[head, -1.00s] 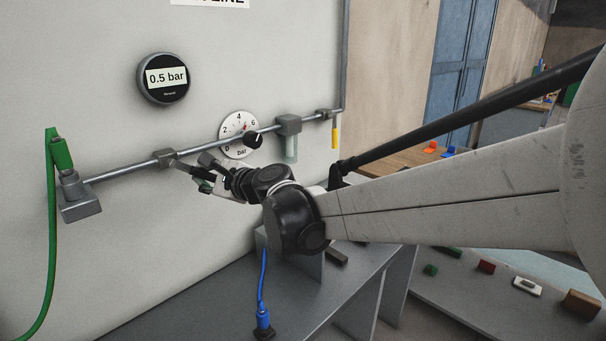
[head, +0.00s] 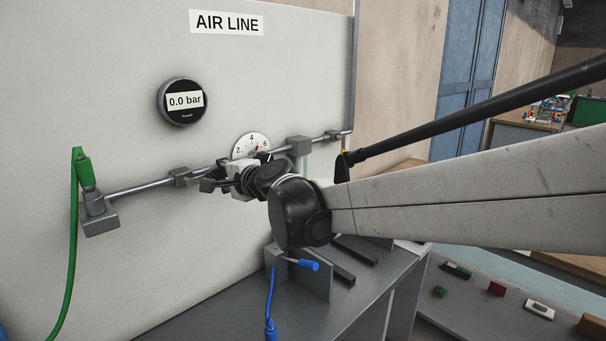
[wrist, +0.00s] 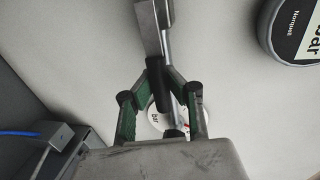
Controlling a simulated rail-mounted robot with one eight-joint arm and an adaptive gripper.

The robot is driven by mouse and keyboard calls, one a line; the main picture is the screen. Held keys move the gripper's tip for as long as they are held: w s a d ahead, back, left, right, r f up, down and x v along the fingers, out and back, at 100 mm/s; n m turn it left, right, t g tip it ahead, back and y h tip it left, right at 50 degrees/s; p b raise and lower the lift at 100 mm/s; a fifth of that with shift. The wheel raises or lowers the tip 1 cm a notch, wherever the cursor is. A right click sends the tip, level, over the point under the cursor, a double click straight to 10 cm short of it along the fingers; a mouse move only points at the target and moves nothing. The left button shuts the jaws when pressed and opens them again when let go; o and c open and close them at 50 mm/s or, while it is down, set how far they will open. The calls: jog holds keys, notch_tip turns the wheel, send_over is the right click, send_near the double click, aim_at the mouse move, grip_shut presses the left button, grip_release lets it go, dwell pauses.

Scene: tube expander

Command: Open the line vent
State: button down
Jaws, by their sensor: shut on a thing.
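The line vent is a small grey block (head: 183,177) on the pipe, left of the round dial. In the wrist view its block (wrist: 150,14) is at the top, with a dark handle (wrist: 155,75) below it. My gripper (head: 210,184) is at the vent, right of the block. In the wrist view my gripper (wrist: 158,82) has its green-padded fingers closed on the dark handle. The digital gauge (head: 183,101) reads 0.0 bar. The round dial (head: 249,144) is partly hidden behind my wrist.
The pipe (head: 135,190) runs across the panel. A green hose (head: 74,230) hangs from its left end. A grey block (head: 300,145) sits right of the dial.

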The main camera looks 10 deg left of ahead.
dwell(0.4)
jog(key=c, duration=1.6)
grip_release()
jog(key=shift+c, duration=0.2)
jog(key=shift+d+r, duration=0.1)
jog(key=v, duration=1.2)
jog(key=s+d+f+n+h, duration=0.2)
jog(key=s+d+f+h, duration=0.2)
jog(key=d, duration=1.1)
jog(key=s+d+f+n+g+h, duration=0.1)
jog(key=s+d+f+h, duration=0.3)
jog(key=s+d+f, duration=0.4)
jog(key=s+d+f+n+h, duration=0.3)
jog(key=s+d+f+h, duration=0.2)
jog(key=d, duration=1.6)
jog(key=s+f, duration=0.1)
jog(key=s, duration=0.2)
jog(key=shift+s+d+n+g, duration=0.15)
jog(key=shift+d+n+g, duration=0.15)
jog(key=shift+n, duration=0.1)
